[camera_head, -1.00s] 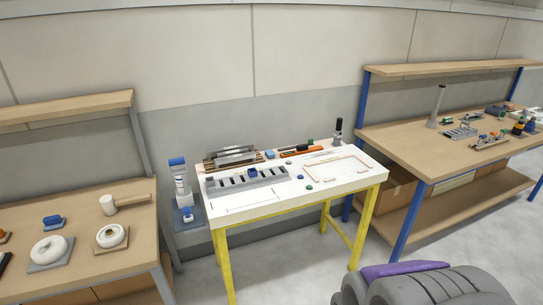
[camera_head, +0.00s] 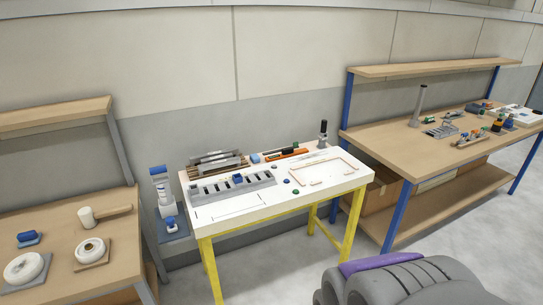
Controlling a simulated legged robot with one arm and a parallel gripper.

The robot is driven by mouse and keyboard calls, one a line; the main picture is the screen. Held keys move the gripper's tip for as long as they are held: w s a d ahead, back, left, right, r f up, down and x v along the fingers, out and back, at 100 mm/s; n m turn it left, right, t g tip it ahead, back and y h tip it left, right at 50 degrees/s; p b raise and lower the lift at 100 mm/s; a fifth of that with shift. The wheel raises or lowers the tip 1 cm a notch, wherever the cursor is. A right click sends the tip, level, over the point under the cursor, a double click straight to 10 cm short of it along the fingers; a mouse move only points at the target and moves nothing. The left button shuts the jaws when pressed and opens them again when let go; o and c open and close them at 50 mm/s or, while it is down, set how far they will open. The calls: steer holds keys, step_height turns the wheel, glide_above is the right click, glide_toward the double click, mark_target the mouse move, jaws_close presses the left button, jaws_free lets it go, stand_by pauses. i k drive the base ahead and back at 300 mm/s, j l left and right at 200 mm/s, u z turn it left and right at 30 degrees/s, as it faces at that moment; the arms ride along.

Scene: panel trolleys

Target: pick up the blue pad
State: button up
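Several small blue things are in view, and I cannot tell which one is the blue pad. One blue block (camera_head: 237,178) is at the grey slotted rack (camera_head: 205,192) on the white-topped table (camera_head: 240,208) with yellow legs. Another small blue piece (camera_head: 255,159) lies behind the rack on the same table. A small blue and white object (camera_head: 170,222) is at the low stand beside the white table. My gripper is not in view.
The left wooden bench (camera_head: 60,260) also holds a mallet (camera_head: 104,214) and two white rings on plates. A wooden bench with blue legs (camera_head: 400,148) stands on the right with several tools.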

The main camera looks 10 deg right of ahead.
mark_target(253, 158)
steer(key=i+j+z, duration=0.1)
steer(key=i+j, duration=0.35)
steer(key=i, duration=0.2)
steer(key=i+j, duration=0.45)
steer(key=i, duration=0.15)
steer(key=z, duration=0.05)
